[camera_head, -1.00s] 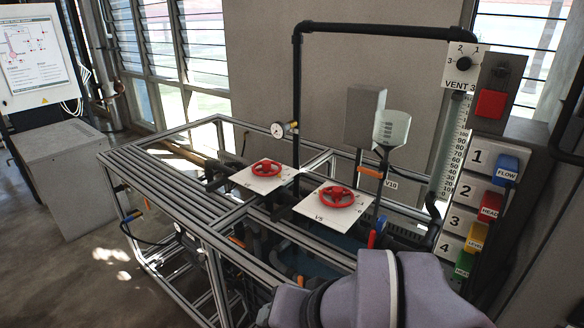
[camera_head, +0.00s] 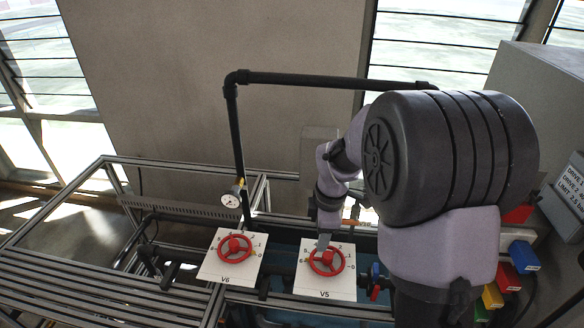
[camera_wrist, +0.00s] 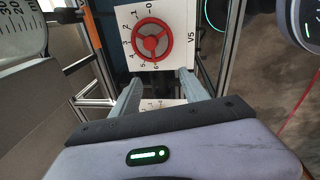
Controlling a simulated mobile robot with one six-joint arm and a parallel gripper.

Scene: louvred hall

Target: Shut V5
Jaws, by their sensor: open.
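The V5 valve is a red three-spoked handwheel (camera_head: 326,262) on a white plate (camera_head: 330,288) with a numbered scale from 0 to 6. In the wrist view the wheel (camera_wrist: 152,40) is ahead of the fingertips, on its plate (camera_wrist: 182,14) marked V5. The wheel's exact setting cannot be read. My gripper (camera_head: 323,243) reaches in from above and overlaps the wheel's upper edge in the head view. In the wrist view my gripper (camera_wrist: 160,76) is open and empty, its two fingers spread just below the wheel in the picture. Contact with the wheel cannot be told.
A similar red handwheel, V6 (camera_head: 236,246), is on its own plate to the left. A pressure gauge (camera_head: 232,198) and black pipe (camera_head: 235,130) rise behind it. A blue-handled valve (camera_head: 375,280) is close to V5's right. The metal frame (camera_head: 90,290) surrounds the plates.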

